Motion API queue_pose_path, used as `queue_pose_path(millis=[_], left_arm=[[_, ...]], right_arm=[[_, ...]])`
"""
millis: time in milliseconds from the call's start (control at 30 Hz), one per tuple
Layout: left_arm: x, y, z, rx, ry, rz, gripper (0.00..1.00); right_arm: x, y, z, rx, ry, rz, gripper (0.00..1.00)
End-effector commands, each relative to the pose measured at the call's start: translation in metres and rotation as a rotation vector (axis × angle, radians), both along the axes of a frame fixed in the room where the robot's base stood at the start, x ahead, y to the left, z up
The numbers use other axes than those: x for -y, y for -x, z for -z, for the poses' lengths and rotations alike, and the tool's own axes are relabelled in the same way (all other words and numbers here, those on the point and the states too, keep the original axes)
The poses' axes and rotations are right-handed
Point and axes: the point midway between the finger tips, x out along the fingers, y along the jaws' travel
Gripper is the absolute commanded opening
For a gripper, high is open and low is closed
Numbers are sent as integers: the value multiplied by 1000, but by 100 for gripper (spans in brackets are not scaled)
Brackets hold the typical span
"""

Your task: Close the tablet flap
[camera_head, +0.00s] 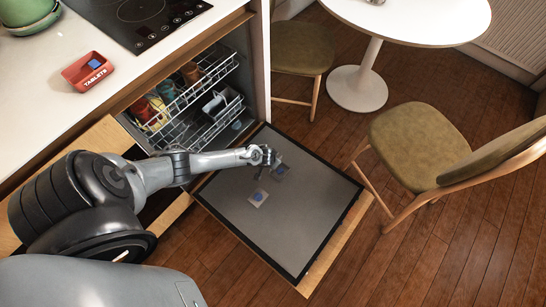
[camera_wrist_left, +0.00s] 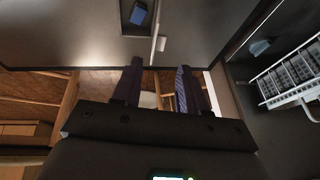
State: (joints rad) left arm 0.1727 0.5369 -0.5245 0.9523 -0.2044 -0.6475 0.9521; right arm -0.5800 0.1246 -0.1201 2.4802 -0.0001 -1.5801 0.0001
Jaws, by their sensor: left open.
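The dishwasher door (camera_head: 300,225) hangs open and lies flat. In the left wrist view a blue tablet (camera_wrist_left: 138,14) sits in a dark recess, beside a thin pale strip (camera_wrist_left: 159,30) that looks like the flap seen edge-on. My left gripper (camera_head: 263,157) is over the door, close to the recess. Its fingers (camera_wrist_left: 157,88) are apart with nothing between them. My right gripper is not in view.
The dishwasher racks (camera_head: 205,105) hold dishes behind the door. A red tablets box (camera_head: 88,72) stands on the counter (camera_head: 120,70) near the cooktop (camera_head: 140,15). A chair (camera_head: 420,145) stands right of the door, and a round white table (camera_head: 410,18) is behind. The floor before the door is clear.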

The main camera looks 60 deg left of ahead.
Motion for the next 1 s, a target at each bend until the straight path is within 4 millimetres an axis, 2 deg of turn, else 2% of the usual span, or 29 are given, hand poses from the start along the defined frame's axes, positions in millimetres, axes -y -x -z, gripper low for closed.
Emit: queue_pose_path(millis=[33, 200, 633, 767, 900, 1000], left_arm=[[2, 3, -11, 0, 0, 1, 43], [5, 8, -23, 0, 0, 0, 43], [7, 10, -26, -1, -1, -1, 43], [9, 8, -27, 13, 12, -4, 23], [28, -5, -28, 82, 99, 26, 1], [48, -19, -36, 166, 218, 75, 0]], right_arm=[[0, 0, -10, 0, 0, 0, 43], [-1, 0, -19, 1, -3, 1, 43], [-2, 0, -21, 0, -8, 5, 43], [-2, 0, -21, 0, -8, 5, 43], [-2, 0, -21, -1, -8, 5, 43], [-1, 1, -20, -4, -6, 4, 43]])
